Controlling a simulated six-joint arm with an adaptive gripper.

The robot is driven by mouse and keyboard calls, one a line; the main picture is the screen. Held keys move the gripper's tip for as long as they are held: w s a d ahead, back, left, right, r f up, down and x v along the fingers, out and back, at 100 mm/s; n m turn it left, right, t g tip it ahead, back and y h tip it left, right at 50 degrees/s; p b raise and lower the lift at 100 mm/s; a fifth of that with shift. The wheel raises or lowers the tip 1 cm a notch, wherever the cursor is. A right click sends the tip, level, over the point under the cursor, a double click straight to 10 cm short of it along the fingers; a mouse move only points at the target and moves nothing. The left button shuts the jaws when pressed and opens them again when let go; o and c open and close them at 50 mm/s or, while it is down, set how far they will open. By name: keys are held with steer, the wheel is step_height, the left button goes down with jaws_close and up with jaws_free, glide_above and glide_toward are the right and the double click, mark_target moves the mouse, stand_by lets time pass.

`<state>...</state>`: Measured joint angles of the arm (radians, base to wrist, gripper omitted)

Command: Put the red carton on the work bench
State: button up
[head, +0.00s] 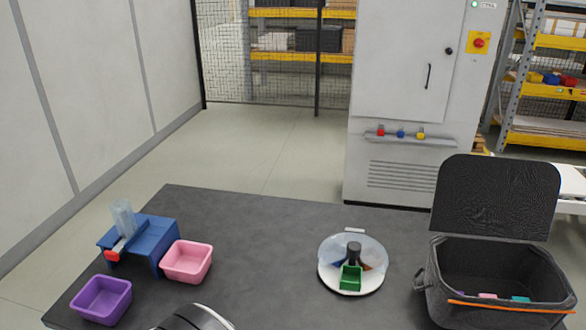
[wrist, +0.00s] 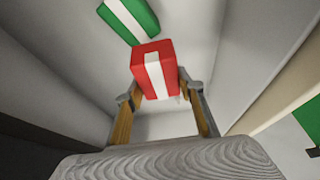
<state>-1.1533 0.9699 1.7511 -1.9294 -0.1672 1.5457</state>
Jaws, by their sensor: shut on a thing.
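The red carton (wrist: 148,58) has a white stripe and shows in the wrist view, between the two fingers of my gripper (wrist: 159,90). My gripper is shut on it. A green carton with a white stripe (wrist: 133,18) lies just beyond it, on a pale surface. I cannot tell whether the red carton touches that surface. The work bench (head: 255,235) is the dark grey top in the head view. Neither my gripper nor the red carton shows in the head view.
On the bench stand a blue fixture (head: 155,238), a pink bin (head: 187,262), a purple bin (head: 102,299), a round turntable (head: 335,284) with a green bin, and an open black case (head: 440,290). The middle is clear. Pale walls flank my gripper in the wrist view.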

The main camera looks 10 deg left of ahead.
steer(key=shift+d, duration=1.5)
steer(key=shift+r, duration=0.15)
